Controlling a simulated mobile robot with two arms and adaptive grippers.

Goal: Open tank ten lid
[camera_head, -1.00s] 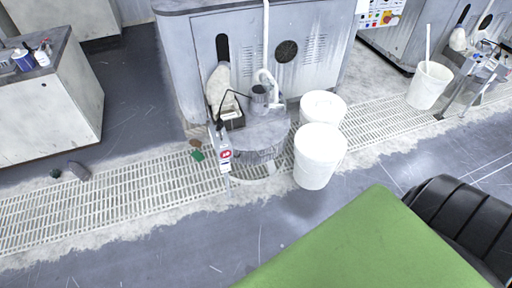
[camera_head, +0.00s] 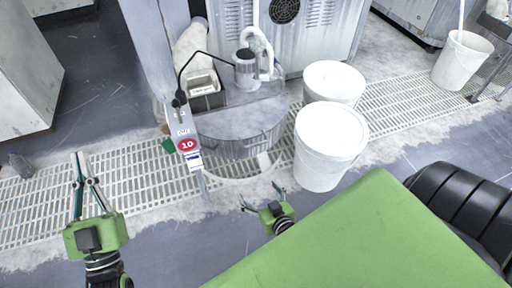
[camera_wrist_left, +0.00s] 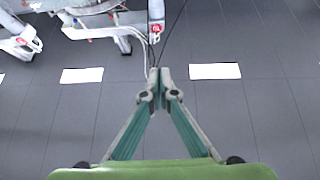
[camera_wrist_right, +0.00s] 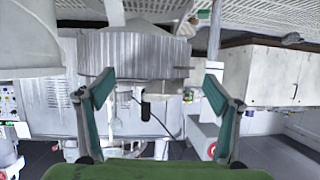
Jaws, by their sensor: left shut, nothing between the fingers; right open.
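Tank ten (camera_head: 236,146) is a round grey tank with ribbed sides, standing on the floor grating in the head view. Its flat grey lid (camera_head: 238,118) lies closed on top. A post beside it carries a red sign marked 10 (camera_head: 188,145). My right gripper (camera_head: 260,195) is open and empty, low in front of the tank and apart from it. The tank's ribbed side (camera_wrist_right: 140,55) shows beyond its fingers in the right wrist view. My left gripper (camera_head: 80,158) is shut and empty at the lower left, away from the tank; its tips meet in the left wrist view (camera_wrist_left: 160,74).
Two white buckets (camera_head: 330,140) (camera_head: 335,80) stand close to the tank's right. A grey motor-like unit (camera_head: 246,68) and a small box (camera_head: 205,92) sit at the lid's back edge. A grey cabinet (camera_head: 300,40) stands behind. The grating (camera_head: 140,185) to the left is mostly clear.

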